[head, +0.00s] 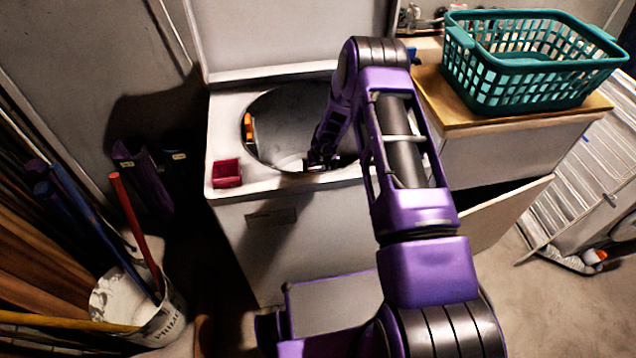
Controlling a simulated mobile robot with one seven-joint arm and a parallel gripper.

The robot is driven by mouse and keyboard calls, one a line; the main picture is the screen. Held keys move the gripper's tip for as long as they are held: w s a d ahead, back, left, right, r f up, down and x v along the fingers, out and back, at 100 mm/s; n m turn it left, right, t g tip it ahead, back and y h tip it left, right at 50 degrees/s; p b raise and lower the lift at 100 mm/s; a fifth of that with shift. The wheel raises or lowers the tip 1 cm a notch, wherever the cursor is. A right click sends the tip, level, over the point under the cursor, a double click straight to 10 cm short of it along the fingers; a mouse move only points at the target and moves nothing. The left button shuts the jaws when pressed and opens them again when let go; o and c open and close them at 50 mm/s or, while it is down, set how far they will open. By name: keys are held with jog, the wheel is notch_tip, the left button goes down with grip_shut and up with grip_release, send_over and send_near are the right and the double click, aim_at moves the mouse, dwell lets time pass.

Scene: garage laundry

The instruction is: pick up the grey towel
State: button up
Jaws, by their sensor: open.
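The top-loading washer (330,185) stands ahead with its lid (295,30) raised and its round opening (285,115) showing dark grey inside. My gripper (318,163) is open at the front rim of the opening, pointing down, and my arm covers the right part of the opening. A small pale patch (290,163) shows just inside the front rim, left of my gripper. I cannot tell whether it is the grey towel. No other towel can be made out, and the bottom of the drum is hidden.
A small red box (227,173) sits on the washer's front left corner. An orange item (248,127) is at the opening's left edge. A teal basket (530,85) stands on the wooden top at right. A bucket with poles (165,318) stands at lower left.

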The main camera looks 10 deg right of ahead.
jog(key=shift+x, duration=1.15)
grip_shut()
